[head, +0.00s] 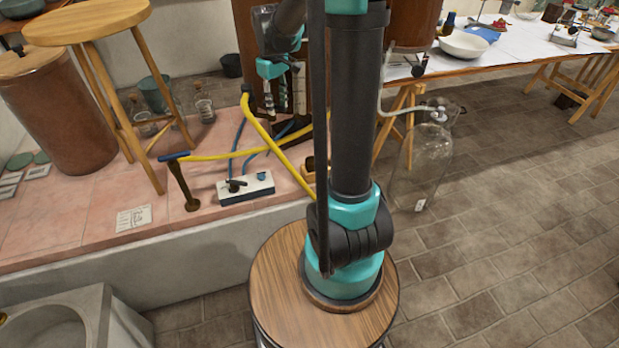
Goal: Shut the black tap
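A small black tap (236,185) with a lever-like handle stands on the left part of a low white and blue block (258,188). The block sits near the front edge of the pink tiled ledge. A smaller dark fitting (262,177) is on the block's right part. My gripper (281,105) points down behind the block, above and to the right of the tap, apart from it. Its fingers are small and partly lost against dark things behind, so their opening is unclear. Whether the tap is open or shut cannot be told.
Yellow hose (228,156) and blue hose (238,136) run behind the block. A dark post (183,188) stands left of it, with a wooden stool (88,22) farther left. A large glass bottle (428,165) stands on the floor at right. The right-hand floor is mostly clear.

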